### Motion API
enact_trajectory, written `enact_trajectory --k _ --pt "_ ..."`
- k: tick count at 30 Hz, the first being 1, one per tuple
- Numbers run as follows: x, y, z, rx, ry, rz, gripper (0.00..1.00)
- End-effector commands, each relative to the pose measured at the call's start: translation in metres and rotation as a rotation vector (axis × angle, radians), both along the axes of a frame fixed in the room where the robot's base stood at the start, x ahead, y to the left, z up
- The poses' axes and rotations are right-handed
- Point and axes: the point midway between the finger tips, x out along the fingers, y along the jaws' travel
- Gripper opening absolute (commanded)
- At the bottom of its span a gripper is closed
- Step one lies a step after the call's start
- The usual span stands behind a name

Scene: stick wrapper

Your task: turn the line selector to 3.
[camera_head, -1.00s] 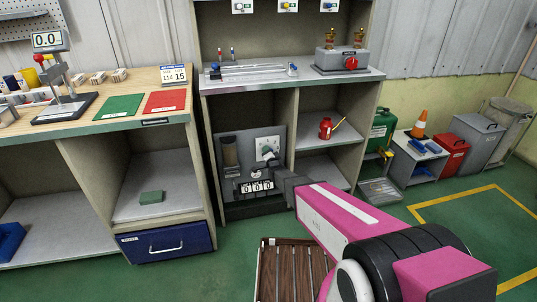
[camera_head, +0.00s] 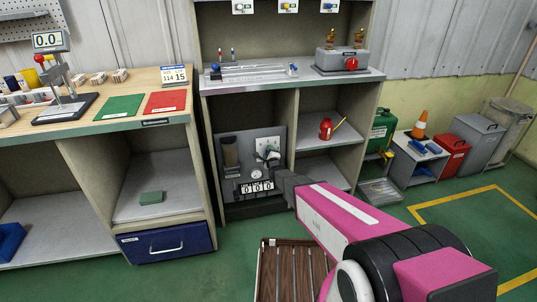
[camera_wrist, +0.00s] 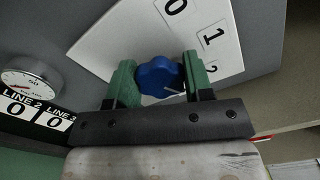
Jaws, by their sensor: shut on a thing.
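The line selector is a blue lobed knob (camera_wrist: 160,75) on a white dial plate (camera_wrist: 120,40) marked 0, 1 and 2; a 3 is not visible. My gripper (camera_wrist: 160,80) has its green fingers on both sides of the knob, shut on it. A short white mark on the knob points to the lower right in the wrist view. In the head view, the dial plate (camera_head: 268,145) is on the grey panel (camera_head: 232,140) in the lower shelf bay, and my gripper (camera_head: 270,158) is in front of it, hiding the knob.
A round gauge (camera_wrist: 30,82) and a counter (camera_wrist: 35,118) showing zeros are beside the dial. The shelf divider (camera_head: 292,130) stands just right of the panel. A red can (camera_head: 326,128) is in the neighbouring bay. A slatted wooden pallet (camera_head: 290,270) lies on the floor.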

Motion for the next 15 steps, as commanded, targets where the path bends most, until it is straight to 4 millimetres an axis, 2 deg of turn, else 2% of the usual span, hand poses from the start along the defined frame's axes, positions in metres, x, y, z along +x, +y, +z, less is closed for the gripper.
enact_trajectory --k 6,15 --pt "-0.0003 -0.0011 -0.0001 0.184 0.056 -0.001 0.23" --pt "-0.0002 -0.0015 0.0003 0.372 0.110 -0.001 0.23"
